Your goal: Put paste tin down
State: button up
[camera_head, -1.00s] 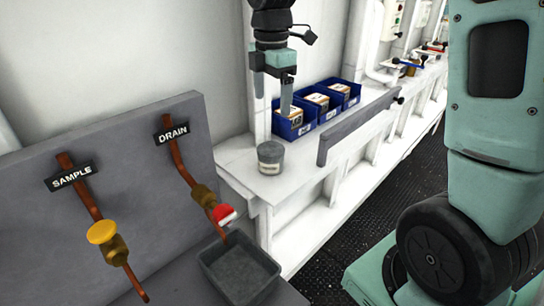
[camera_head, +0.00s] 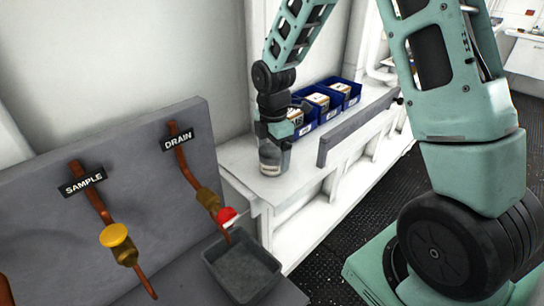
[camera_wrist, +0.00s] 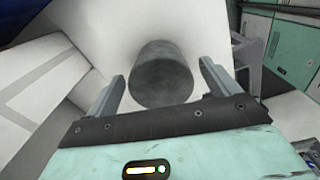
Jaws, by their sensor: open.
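The paste tin is most likely the small grey round tin (camera_head: 270,158) standing upright on the white counter (camera_head: 238,160) in the head view; no label can be read. In the wrist view the grey tin (camera_wrist: 161,75) lies between the two fingers, with gaps on both sides. My gripper (camera_wrist: 163,92) is open and around or just above the tin. In the head view my gripper (camera_head: 270,148) points down at the tin and hides its upper part.
Blue bins (camera_head: 325,104) with boxes stand just behind the tin. A grey rail (camera_head: 350,134) runs along the counter's front edge. At the left are a grey panel with SAMPLE and DRAIN pipes, a red-handled valve (camera_head: 226,215) and a grey basin (camera_head: 243,270).

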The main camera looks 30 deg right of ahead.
jog(key=shift+f, duration=0.95)
jog(key=c, duration=1.3)
jog(key=shift+r, duration=0.15)
